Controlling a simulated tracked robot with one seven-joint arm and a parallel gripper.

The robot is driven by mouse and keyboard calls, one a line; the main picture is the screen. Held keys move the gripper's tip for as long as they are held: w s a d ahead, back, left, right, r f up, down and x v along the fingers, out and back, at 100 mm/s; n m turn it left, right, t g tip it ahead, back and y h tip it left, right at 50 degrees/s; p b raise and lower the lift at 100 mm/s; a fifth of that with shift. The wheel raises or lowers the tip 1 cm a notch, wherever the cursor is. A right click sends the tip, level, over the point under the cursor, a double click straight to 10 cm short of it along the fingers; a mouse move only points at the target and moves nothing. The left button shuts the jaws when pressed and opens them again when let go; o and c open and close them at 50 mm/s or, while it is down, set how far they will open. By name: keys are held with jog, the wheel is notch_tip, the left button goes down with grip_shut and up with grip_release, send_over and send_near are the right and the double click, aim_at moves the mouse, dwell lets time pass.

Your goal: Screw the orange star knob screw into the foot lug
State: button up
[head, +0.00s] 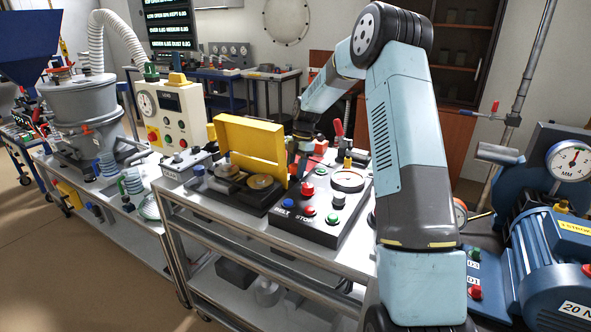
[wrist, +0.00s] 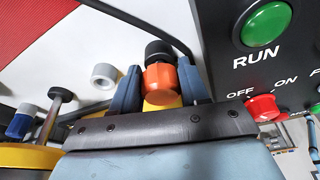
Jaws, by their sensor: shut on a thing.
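My gripper (wrist: 160,74) shows in the wrist view with one blue finger on each side of an orange knob (wrist: 162,84). It is shut on this knob, which I take to be the star knob screw. A black round piece (wrist: 158,52) shows just beyond the knob; I cannot tell whether it is part of it. Some yellow shows at the knob's near side. In the head view my arm reaches down behind the yellow lid, and the knob cannot be made out. I cannot pick out the foot lug in either view.
The black control box (head: 315,215) with push buttons stands on the cart; its green RUN button (wrist: 267,25) is close on the right in the wrist view. The open yellow lid (head: 250,148) stands beside it. A grey-capped post (wrist: 104,76) is left of my gripper.

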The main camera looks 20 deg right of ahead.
jog(key=shift+f, duration=0.45)
jog(key=o, duration=0.7)
jog(key=c, duration=0.5)
jog(key=m, duration=0.2)
jog(key=m+t, duration=0.1)
jog(key=m, duration=0.2)
jog(key=shift+s+m, duration=0.2)
jog(key=shift+m, duration=0.1)
jog(key=m+t, duration=0.1)
jog(key=m, duration=0.2)
jog(key=m+t, duration=0.1)
jog(key=m, duration=0.1)
jog(key=shift+s+a+f+m, duration=0.1)
jog(key=shift+s+m, duration=0.05)
jog(key=shift+m, duration=0.25)
jog(key=shift+c, duration=0.3)
jog(key=m, duration=0.3)
jog(key=m+t+h, duration=0.1)
jog(key=m, duration=0.2)
jog(key=shift+a+m, duration=0.2)
jog(key=shift+m, duration=0.2)
jog(key=m+h, duration=0.1)
jog(key=m, duration=0.3)
jog(key=shift+s+f+m+t, duration=0.1)
jog(key=shift+m+t, duration=0.3)
jog(key=o, duration=1.1)
